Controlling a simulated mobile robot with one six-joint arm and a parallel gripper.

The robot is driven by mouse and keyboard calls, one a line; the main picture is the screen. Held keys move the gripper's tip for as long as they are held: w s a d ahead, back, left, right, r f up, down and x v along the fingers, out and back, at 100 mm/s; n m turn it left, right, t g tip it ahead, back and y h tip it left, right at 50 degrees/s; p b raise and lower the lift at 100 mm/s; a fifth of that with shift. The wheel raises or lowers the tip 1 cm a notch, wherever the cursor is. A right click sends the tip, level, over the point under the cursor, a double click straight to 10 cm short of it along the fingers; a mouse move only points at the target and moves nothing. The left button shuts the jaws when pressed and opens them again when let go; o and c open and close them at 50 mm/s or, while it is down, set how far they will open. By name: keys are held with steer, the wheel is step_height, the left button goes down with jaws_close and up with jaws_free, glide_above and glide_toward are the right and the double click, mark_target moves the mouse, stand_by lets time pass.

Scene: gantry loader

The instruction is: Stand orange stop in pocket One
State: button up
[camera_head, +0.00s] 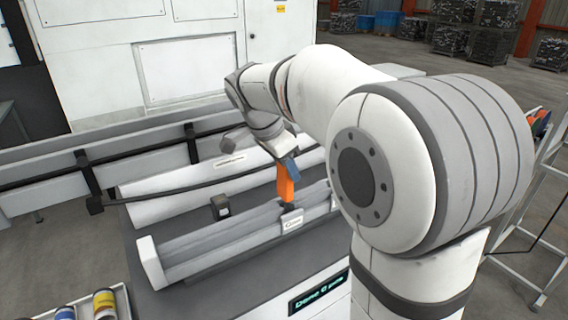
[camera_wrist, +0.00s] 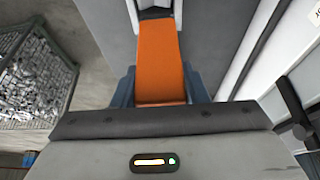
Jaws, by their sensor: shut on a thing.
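The orange stop (camera_head: 285,186) is a flat upright bar hanging below my gripper (camera_head: 287,170) in the head view. In the wrist view the orange stop (camera_wrist: 160,55) lies between the two blue fingers of my gripper (camera_wrist: 160,88), which is shut on it. Its far end meets or overlaps a dark piece at the top of the wrist view; I cannot tell whether they touch. In the head view its lower end is just above or behind a small white label plate (camera_head: 292,222) on the grey rail. The plate's text is too small to read, and no pocket opening is clear.
A long grey rail (camera_head: 215,240) runs across the machine bed. A small black block (camera_head: 220,207) stands behind it at left. A tray (camera_head: 123,300) with coloured cans is at lower left. A display (camera_head: 318,292) shows green text. A wire crate (camera_wrist: 38,75) stands on the floor.

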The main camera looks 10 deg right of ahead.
mark_target(286, 190)
steer(key=shift+r, duration=0.1)
stand_by(0.3)
steer(key=shift+s+f+b, duration=0.1)
steer(key=shift+f+b, duration=0.95)
steer(key=shift+f, duration=0.1)
steer(key=shift+f+b, duration=0.95)
steer(key=shift+f, duration=0.15)
steer(key=shift+f, duration=0.1)
steer(key=shift+f+b, duration=1)
steer(key=shift+f, duration=0.1)
